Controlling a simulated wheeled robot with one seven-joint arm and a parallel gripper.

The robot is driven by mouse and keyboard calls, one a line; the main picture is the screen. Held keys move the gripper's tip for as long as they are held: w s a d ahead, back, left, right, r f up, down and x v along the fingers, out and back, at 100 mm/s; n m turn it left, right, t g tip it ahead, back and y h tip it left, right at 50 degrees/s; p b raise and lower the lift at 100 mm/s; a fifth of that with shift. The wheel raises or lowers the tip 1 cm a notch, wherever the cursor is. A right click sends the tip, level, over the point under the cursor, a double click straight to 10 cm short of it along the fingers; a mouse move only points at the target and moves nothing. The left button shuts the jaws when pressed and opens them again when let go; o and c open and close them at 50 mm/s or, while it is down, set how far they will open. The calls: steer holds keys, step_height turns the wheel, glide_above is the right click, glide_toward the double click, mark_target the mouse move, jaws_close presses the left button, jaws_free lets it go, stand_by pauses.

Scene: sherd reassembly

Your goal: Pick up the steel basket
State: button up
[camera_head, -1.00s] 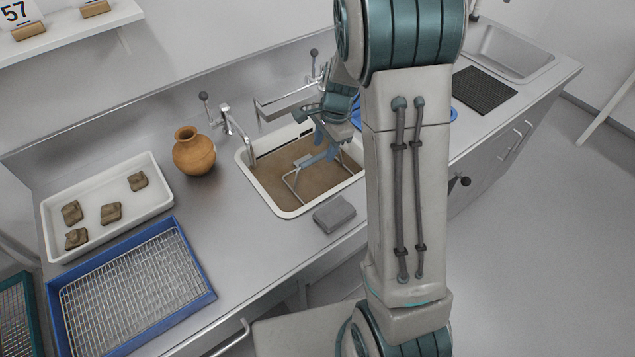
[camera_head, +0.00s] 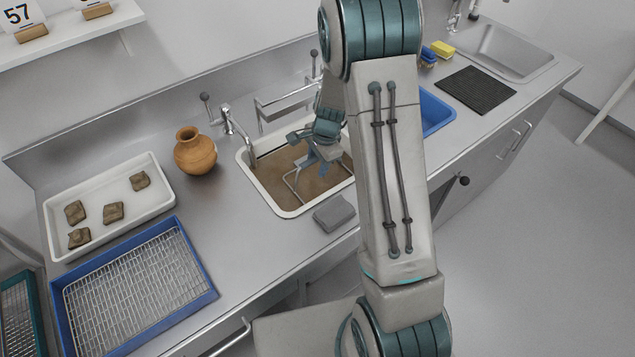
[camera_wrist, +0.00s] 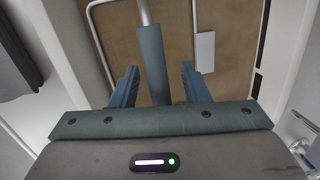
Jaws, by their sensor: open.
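The steel basket (camera_head: 291,187), a thin wire frame, stands in the basin of brown water (camera_head: 272,168). Its lower part is hidden by the murky water. In the wrist view its wire (camera_wrist: 97,42) and its blue-grey handle grip (camera_wrist: 151,55) show. My gripper (camera_head: 321,165) is over the basin at the basket's handle. In the wrist view my gripper (camera_wrist: 159,69) is open, one finger on each side of the handle grip, with gaps visible on both sides. How deep the grip sits between the fingers is unclear.
A tap (camera_head: 235,125) and a clay pot (camera_head: 195,152) stand left of the basin. A grey block (camera_head: 334,213) lies at its front rim. A white tray with sherds (camera_head: 155,207) and a blue wire-bottomed tray (camera_head: 206,300) are farther left. A blue tub (camera_head: 436,112) is at right.

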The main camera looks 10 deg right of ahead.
steer(key=shift+f, duration=0.25)
stand_by(0.5)
jaws_close()
